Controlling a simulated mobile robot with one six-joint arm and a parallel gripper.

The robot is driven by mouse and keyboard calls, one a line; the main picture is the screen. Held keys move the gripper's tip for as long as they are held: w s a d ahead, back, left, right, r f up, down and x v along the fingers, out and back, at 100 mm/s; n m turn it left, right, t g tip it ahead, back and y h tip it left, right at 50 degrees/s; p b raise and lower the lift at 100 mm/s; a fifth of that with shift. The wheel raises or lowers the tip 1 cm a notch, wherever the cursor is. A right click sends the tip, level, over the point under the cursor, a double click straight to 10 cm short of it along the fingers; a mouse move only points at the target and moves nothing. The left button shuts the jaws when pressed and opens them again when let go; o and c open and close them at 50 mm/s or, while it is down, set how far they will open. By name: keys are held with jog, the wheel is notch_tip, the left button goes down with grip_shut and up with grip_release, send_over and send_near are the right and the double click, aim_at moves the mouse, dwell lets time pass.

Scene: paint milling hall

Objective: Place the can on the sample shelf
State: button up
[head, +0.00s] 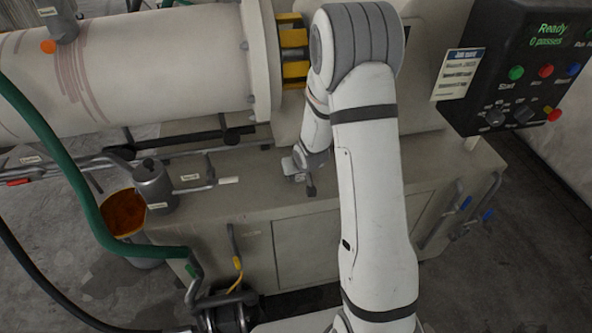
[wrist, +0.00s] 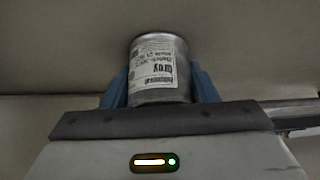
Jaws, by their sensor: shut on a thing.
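The can (wrist: 158,66) is a small metal can with a white printed label; part of the print reads like "Grey". In the wrist view it sits upright between the two blue fingers of my gripper (wrist: 160,86), which is shut on it. In the head view my gripper (head: 304,168) is small and partly behind my own arm, in front of the mill's beige body. I cannot make out the can there. I cannot identify the sample shelf in either view.
A white horizontal cylinder (head: 160,65) lies left of my arm. A control panel (head: 530,65) reading "Ready, 0 passes" is at the right. A bucket with orange-brown contents (head: 123,212), a grey pot (head: 153,185) and a green hose (head: 60,150) are at the left.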

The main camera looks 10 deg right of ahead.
jog(key=shift+f, duration=0.2)
jog(key=o, duration=1)
jog(key=shift+r, duration=0.1)
jog(key=shift+c, duration=0.2)
